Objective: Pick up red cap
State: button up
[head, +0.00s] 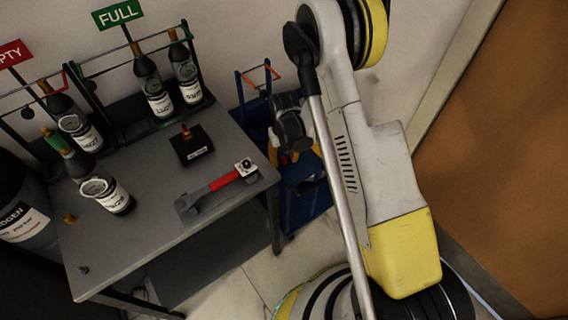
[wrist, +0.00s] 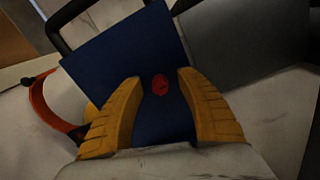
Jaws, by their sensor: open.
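The red cap (wrist: 160,84) shows in the wrist view as a small round red disc against a blue surface (wrist: 120,60). My gripper (wrist: 158,77) is open. Its two yellow fingers stand to the left and right of the cap, with gaps on both sides and nothing held. I cannot tell how far the cap is beyond the fingertips. In the head view my gripper (head: 291,152) is over a blue trolley (head: 304,203) beside the table. The cap is not visible in the head view.
Bottles stand in racks under a green FULL sign (head: 118,13). An orange curved part (wrist: 45,105) is left of my gripper. A brown door (head: 500,150) is at right.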

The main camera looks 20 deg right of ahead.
jog(key=shift+r, duration=0.1)
jog(key=c, duration=1)
jog(key=shift+o, duration=0.2)
jog(key=shift+r, duration=0.1)
